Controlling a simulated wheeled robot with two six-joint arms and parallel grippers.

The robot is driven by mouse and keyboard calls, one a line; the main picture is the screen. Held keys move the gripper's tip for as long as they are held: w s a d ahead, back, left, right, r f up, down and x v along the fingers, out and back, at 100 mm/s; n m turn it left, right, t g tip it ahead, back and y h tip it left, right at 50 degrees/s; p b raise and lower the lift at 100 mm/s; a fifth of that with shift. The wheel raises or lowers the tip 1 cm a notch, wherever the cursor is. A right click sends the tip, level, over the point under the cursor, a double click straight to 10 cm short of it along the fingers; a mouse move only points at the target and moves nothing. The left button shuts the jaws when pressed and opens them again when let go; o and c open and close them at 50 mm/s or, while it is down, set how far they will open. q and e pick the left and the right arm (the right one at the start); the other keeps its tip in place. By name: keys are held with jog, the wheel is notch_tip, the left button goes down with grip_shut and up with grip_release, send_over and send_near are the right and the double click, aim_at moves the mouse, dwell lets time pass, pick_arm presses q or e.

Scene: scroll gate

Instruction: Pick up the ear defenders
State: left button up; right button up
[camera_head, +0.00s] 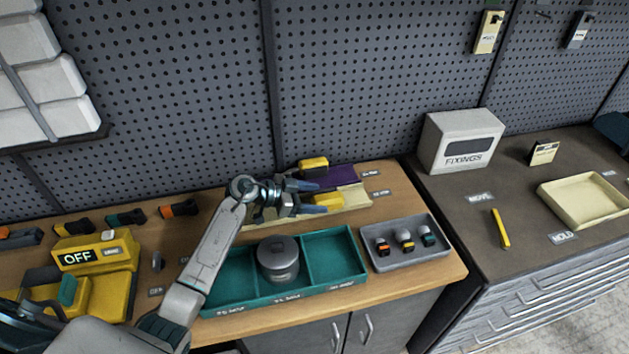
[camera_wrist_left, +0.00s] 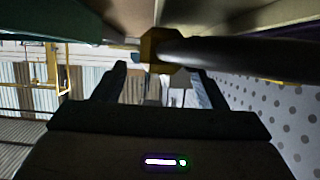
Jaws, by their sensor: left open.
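I cannot make out any ear defenders for certain in either view. My left gripper (camera_head: 314,197) reaches over the back of the wooden bench, with its fingers apart and nothing seen held. A yellow block (camera_head: 328,201) lies close to its fingertips on a cream mat (camera_head: 354,194). Another yellow block (camera_head: 313,164) sits behind it by a purple mat (camera_head: 337,178). In the left wrist view the fingers (camera_wrist_left: 160,85) stand apart, with a yellow piece (camera_wrist_left: 157,45) and a dark rod beyond them. My right gripper is not in view.
A teal tray (camera_head: 334,230) holds a grey round pot (camera_head: 278,259). A grey tray (camera_head: 393,264) holds 3 small items. A yellow machine (camera_head: 100,254) marked OFF stands left. On the dark counter are a fixings box (camera_head: 462,142) and a cream tray (camera_head: 585,202). A pegboard (camera_head: 360,80) stands behind.

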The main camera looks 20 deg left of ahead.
pick_arm(q)
jog(key=shift+w+d+f, duration=0.1)
jog(key=shift+w+d, duration=0.05)
jog(key=c, duration=1.2)
